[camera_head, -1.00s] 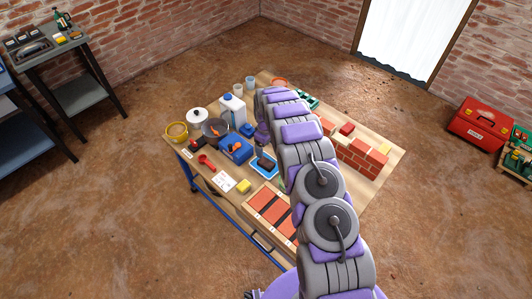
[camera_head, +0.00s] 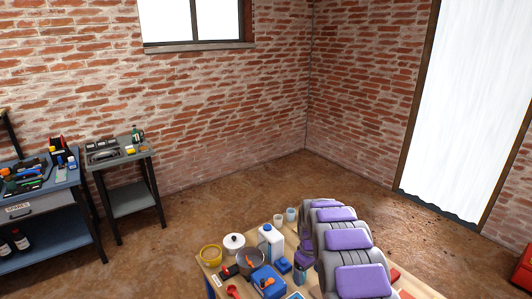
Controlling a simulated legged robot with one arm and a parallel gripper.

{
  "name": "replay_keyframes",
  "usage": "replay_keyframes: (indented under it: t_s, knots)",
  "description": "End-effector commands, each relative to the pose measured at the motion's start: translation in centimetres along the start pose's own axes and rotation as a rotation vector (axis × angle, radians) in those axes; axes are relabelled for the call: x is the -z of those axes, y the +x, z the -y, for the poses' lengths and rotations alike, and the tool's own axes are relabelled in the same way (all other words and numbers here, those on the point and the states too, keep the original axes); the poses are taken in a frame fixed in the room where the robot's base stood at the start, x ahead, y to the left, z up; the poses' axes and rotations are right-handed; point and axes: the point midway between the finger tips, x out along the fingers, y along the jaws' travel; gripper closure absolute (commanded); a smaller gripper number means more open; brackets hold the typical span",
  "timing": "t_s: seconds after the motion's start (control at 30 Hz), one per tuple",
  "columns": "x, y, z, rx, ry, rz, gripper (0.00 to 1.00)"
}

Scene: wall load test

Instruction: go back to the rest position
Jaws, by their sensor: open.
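My arm rises from the bottom of the view, grey with purple pads, and reaches over the wooden workbench (camera_head: 209,268). Its end bends down at the arm's left side. My gripper (camera_head: 300,275) shows there only in part, small and dark, over the bench top beside the blue items. It is open, and I see nothing held in it. The fingertips are too small to make out clearly. The arm hides the right part of the bench.
A grey side table (camera_head: 128,160) and a blue bench (camera_head: 45,190) stand left. Floor behind is clear.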

Motion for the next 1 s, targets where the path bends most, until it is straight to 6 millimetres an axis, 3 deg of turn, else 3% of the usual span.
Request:
replay_keyframes:
  t_s: [0.03,0.13,0.43,0.7,1.0]
  knots:
    - [-0.8,-1.9,0.4,-0.002,0.019,0.001,0.12]
    - [-2.7,-4.7,1.5,0.000,0.061,0.011,0.12]
    - [-9.0,-12.1,5.5,0.008,0.183,0.037,0.12]
    - [-15.5,-17.2,10.1,0.018,0.290,0.055,0.12]
    - [-23.4,-20.8,15.9,0.034,0.403,0.078,0.12]
